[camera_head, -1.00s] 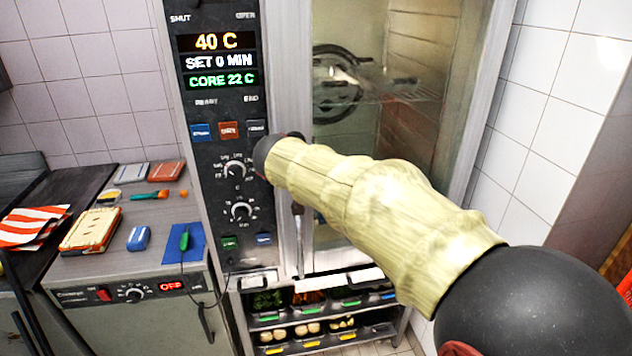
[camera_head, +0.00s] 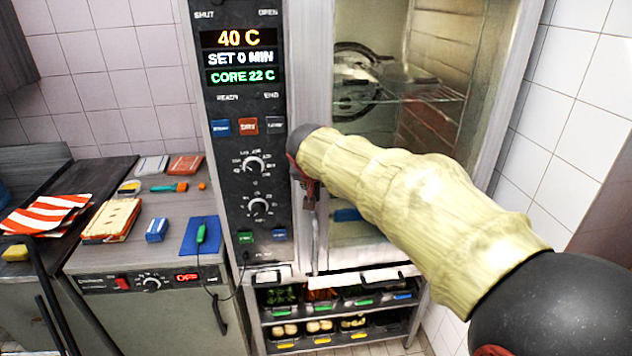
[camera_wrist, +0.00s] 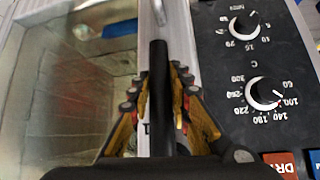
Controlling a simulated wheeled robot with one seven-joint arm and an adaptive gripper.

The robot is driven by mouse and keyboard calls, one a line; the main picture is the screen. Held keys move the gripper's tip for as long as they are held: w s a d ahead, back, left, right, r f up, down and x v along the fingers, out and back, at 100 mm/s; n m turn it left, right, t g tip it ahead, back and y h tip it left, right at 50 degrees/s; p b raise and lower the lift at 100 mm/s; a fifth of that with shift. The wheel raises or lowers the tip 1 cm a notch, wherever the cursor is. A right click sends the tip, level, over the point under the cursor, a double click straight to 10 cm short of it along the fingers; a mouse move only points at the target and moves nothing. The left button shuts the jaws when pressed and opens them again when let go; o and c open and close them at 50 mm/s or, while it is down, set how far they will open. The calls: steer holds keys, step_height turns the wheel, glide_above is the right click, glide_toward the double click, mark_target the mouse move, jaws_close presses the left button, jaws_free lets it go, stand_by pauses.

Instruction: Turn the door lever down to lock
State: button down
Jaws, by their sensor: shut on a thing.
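The oven door lever is a dark bar (camera_wrist: 160,95) that runs between my gripper's fingers in the wrist view. My gripper (camera_wrist: 157,88) is shut on it, with a finger on each side. In the head view my gripper (camera_head: 308,190) is at the door's left edge, beside the control panel. A thin bar (camera_head: 315,235) shows below it, pointing down; my arm hides the parts higher up. The oven door (camera_head: 400,130) is glazed and seems to stand against its frame, but I cannot tell whether it is locked.
The control panel (camera_head: 240,185) with two knobs and buttons is just left of my gripper. A rack of filled trays (camera_head: 335,310) is below. A counter (camera_head: 95,262) with a blue mat and small items is at the left. A tiled wall (camera_head: 575,120) is at the right.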

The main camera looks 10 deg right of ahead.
steer(key=c, duration=1.6)
jaws_free()
steer(key=shift+a+f, duration=0.1)
steer(key=v, duration=1.2)
